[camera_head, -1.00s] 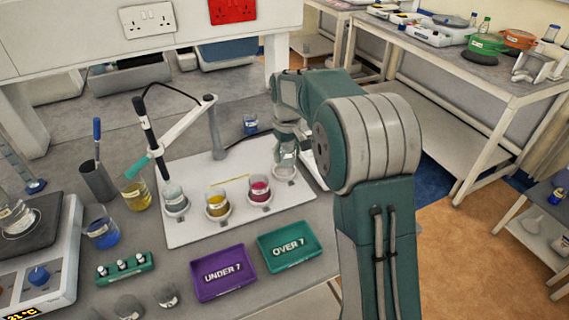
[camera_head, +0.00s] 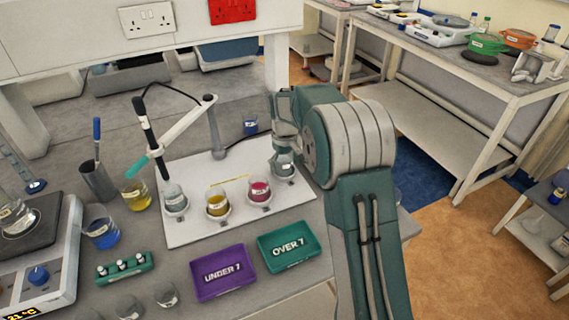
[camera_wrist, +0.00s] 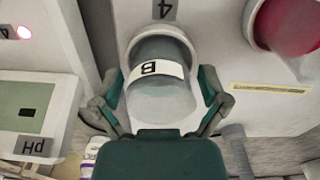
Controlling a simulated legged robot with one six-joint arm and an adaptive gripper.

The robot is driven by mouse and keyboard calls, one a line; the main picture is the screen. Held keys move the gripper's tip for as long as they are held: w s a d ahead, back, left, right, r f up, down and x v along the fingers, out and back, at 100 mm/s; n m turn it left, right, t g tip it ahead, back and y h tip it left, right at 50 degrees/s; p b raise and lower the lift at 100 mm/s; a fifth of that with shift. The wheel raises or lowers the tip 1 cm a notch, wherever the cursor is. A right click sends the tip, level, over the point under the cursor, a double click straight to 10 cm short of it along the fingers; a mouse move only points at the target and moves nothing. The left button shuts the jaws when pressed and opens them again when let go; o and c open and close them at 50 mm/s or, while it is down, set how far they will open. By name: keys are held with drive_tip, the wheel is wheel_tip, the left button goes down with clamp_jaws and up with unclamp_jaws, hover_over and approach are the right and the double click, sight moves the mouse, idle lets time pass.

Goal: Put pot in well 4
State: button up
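The pot (camera_wrist: 165,98), a clear beaker with a white label marked B, sits upright in the ring of well 4 (camera_wrist: 133,40). The plate number 4 (camera_wrist: 163,9) shows beside that ring in the wrist view. My gripper (camera_wrist: 161,84) has one finger on each side of the pot, with a narrow gap visible beside each finger, so it looks open around it. In the head view the pot (camera_head: 284,168) stands at the right end of the white plate (camera_head: 190,236), just below my gripper, which partly hides it.
A probe arm (camera_head: 185,135) stands behind. The purple tray (camera_head: 222,292) and green tray (camera_head: 287,264) lie in front, empty.

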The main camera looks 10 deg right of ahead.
idle(0.3)
wheel_tip(320, 180, up, 12)
drive_tip(key=s+r+t, duration=0.1)
drive_tip(key=s+r, duration=0.5)
drive_tip(key=s, duration=0.1)
drive_tip(key=s+f+m+t, duration=0.2)
drive_tip(key=s+m+t, duration=0.1)
drive_tip(key=s, duration=2.5)
drive_tip(key=shift+f+m+t, duration=0.2)
drive_tip(key=shift+m+t, duration=0.2)
drive_tip(key=shift+t, duration=0.4)
